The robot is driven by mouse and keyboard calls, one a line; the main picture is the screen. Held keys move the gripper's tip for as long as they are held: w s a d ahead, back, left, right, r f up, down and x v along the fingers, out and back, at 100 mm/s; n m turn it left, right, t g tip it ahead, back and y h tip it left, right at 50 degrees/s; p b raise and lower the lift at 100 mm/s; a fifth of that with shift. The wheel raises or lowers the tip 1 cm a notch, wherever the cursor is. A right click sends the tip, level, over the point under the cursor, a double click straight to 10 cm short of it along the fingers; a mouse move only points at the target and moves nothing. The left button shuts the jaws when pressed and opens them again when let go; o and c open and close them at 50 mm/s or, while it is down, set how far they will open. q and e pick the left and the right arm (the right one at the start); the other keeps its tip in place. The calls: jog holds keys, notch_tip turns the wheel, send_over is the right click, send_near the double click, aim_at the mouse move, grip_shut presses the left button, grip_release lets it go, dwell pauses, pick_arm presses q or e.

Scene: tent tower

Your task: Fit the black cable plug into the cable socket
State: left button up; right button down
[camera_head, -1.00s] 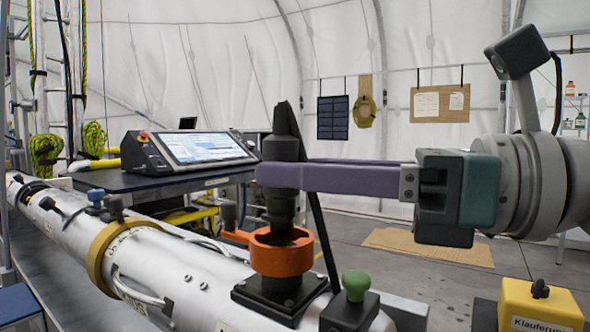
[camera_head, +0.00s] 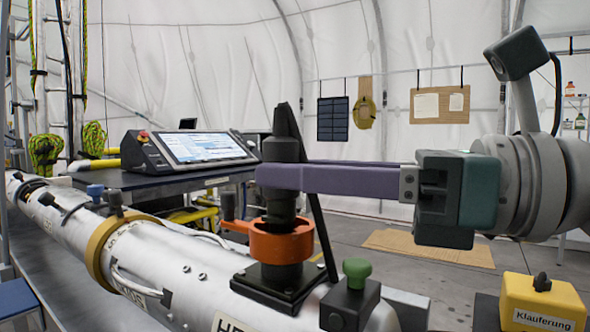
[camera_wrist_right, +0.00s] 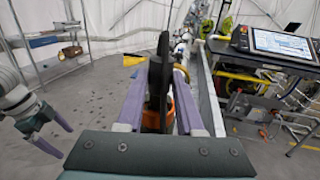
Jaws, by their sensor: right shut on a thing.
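The black cable plug (camera_head: 281,205) is upright in my right gripper (camera_head: 281,175), whose purple fingers are shut on it. Its lower end is at the mouth of the orange ring (camera_head: 282,250) of the cable socket. I cannot tell how far it is inside. The socket's black square base (camera_head: 262,293) sits on top of the white cylinder. The right wrist view shows the plug's black body (camera_wrist_right: 157,100) between the fingers, mostly hiding the orange ring. My left gripper (camera_wrist_right: 48,130) shows only in that view, at the left, open and empty, away from the socket.
A green-knobbed black block (camera_head: 348,305) stands close right of the socket. A yellow box (camera_head: 545,300) is at the lower right. The long white cylinder (camera_head: 60,225) carries a yellow band (camera_head: 103,250). A console with a screen (camera_head: 205,147) stands on a table behind.

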jog(key=shift+f+b, duration=0.75)
jog(key=shift+f, duration=0.15)
jog(key=shift+c, duration=2.3)
grip_release()
jog(key=b+v, duration=0.2)
jog(key=v, duration=0.8)
jog(key=shift+r, duration=0.1)
